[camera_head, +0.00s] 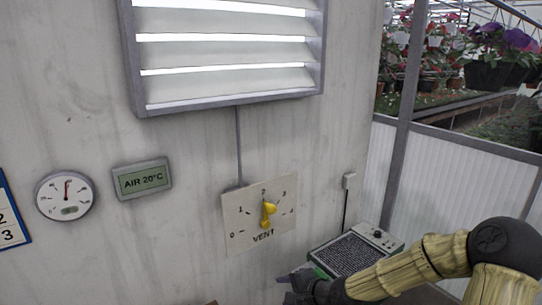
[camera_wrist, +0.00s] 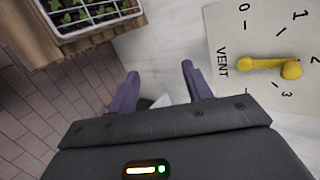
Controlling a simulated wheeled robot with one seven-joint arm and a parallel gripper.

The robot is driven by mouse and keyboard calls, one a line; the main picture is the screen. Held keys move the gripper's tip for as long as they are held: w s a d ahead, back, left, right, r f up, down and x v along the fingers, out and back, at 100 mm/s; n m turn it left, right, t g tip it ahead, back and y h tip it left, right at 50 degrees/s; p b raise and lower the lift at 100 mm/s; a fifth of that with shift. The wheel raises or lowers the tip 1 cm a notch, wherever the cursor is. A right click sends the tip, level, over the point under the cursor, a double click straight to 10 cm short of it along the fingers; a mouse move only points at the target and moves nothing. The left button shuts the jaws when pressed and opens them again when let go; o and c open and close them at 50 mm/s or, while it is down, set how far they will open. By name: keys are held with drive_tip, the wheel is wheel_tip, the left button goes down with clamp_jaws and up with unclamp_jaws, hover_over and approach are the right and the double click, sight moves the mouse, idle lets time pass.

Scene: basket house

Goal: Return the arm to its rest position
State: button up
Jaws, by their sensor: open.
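My gripper (camera_head: 298,284) is low in the head view, in front of the wall and below the vent dial plate (camera_head: 238,203). In the wrist view its two fingers (camera_wrist: 160,72) are spread apart with nothing between them. My arm reaches in from the lower right. The yellow knob (camera_head: 268,212) on the plate has its ball end toward the upper marks, near 2. The knob also shows at the right of the wrist view (camera_wrist: 265,66), apart from the fingers.
A louvre (camera_head: 225,100) with open slats hangs above. A display (camera_head: 142,180) reads AIR 20°C beside a round gauge (camera_head: 65,196). A grey box with a dark grille (camera_head: 350,253) stands close to my arm. A seedling tray (camera_wrist: 88,30) sits on wood in the wrist view.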

drive_tip(key=s+d+r+n+g+h, duration=0.2)
drive_tip(key=s+d+n, duration=0.3)
drive_tip(key=s, duration=0.5)
drive_tip(key=s+d+r+n+g+h, duration=0.2)
drive_tip(key=s+d+n+h, duration=0.3)
drive_tip(key=s, duration=0.4)
drive_tip(key=shift+s+r+n+g, duration=0.25)
drive_tip(key=shift+s+n+g, duration=0.15)
drive_tip(key=shift+n, duration=0.4)
